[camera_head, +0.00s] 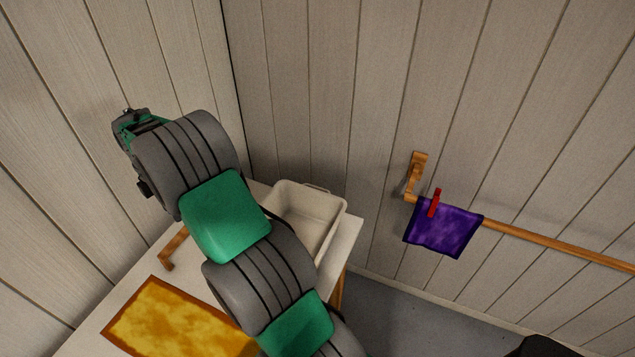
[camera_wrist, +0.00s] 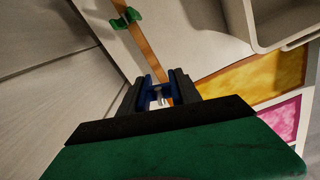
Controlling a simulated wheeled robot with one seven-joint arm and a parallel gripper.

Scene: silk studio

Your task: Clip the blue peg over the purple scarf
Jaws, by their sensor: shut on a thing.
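The purple scarf (camera_head: 446,229) hangs over a wooden rail on the right wall in the head view. A red peg (camera_head: 434,203) is on its upper left part. The blue peg (camera_wrist: 148,92) is between my gripper's dark fingers in the wrist view. My gripper (camera_wrist: 157,90) is shut on it. A wooden strip (camera_wrist: 146,47) runs behind the peg; I cannot tell whether they touch. In the head view my arm hides the blue peg and the fingertips, and the gripper is far from the scarf.
A green peg (camera_wrist: 125,20) sits on the wooden strip. A white bin (camera_head: 329,221) stands at the table's back right corner. A yellow cloth (camera_head: 170,322) lies on the white table (camera_head: 88,344), with a pink one (camera_wrist: 286,119) beside it. The wooden rail (camera_head: 560,249) is bare right of the scarf.

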